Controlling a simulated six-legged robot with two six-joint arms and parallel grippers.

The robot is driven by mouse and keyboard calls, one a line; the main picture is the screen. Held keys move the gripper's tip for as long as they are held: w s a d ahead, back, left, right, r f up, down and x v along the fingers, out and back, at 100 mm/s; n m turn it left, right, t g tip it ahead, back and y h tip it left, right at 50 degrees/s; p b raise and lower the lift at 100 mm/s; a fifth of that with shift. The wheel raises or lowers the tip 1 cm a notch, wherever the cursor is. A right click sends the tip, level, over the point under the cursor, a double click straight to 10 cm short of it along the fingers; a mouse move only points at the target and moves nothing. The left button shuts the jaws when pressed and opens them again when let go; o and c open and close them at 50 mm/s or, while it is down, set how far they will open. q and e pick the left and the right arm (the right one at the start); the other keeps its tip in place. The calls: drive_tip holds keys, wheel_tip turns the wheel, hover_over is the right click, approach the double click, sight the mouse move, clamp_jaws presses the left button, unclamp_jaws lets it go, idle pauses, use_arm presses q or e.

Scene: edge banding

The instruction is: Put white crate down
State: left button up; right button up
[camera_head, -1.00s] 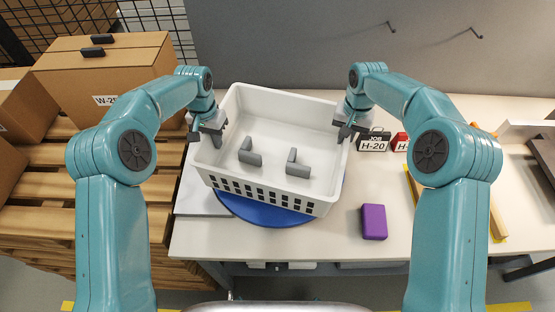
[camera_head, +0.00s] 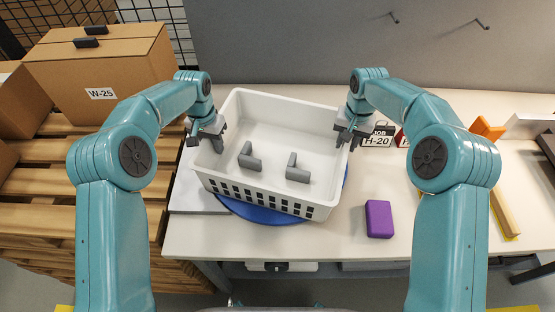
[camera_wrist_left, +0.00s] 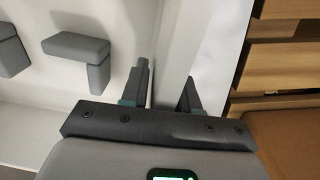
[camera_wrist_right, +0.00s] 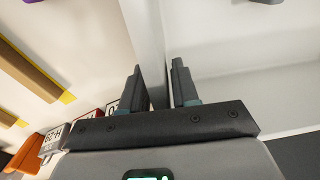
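The white crate (camera_head: 265,205) is over the blue round disc (camera_head: 262,215) on the pale table and covers most of it. Whether its base touches the disc cannot be seen. Two grey L-shaped pieces (camera_head: 250,157) (camera_head: 296,168) are inside. My left gripper (camera_head: 208,137) is at the left wall, one finger inside and one outside, shut on it; this also shows in the left wrist view (camera_wrist_left: 165,88). My right gripper (camera_head: 349,134) straddles the right wall likewise and is shut on it, as the right wrist view (camera_wrist_right: 158,84) shows.
A purple block (camera_head: 379,219) lies right of the crate. A JOB H-20 sign (camera_head: 376,141) stands behind my right gripper. An orange item (camera_head: 487,129) is at the far right. A W-25 cardboard box (camera_head: 100,75) sits on the wooden pallet (camera_head: 60,215) at left. A grey wall (camera_head: 300,40) rises behind.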

use_arm(q)
drive_tip(key=shift+d+r, duration=0.15)
drive_tip(key=shift+r, duration=0.05)
use_arm(e)
drive_tip(key=shift+s+a+r, duration=0.1)
drive_tip(key=shift+r, duration=0.05)
use_arm(q)
drive_tip(key=shift+r, duration=0.1)
drive_tip(key=shift+r, duration=0.35)
use_arm(e)
drive_tip(key=shift+a, duration=0.1)
use_arm(q)
drive_tip(key=r, duration=1)
drive_tip(key=shift+a+r, duration=0.2)
drive_tip(key=shift+r, duration=0.3)
use_arm(e)
drive_tip(key=shift+r, duration=0.15)
wheel_tip(320, 180, up, 12)
drive_tip(key=shift+d, duration=0.3)
drive_tip(key=shift+f, duration=0.2)
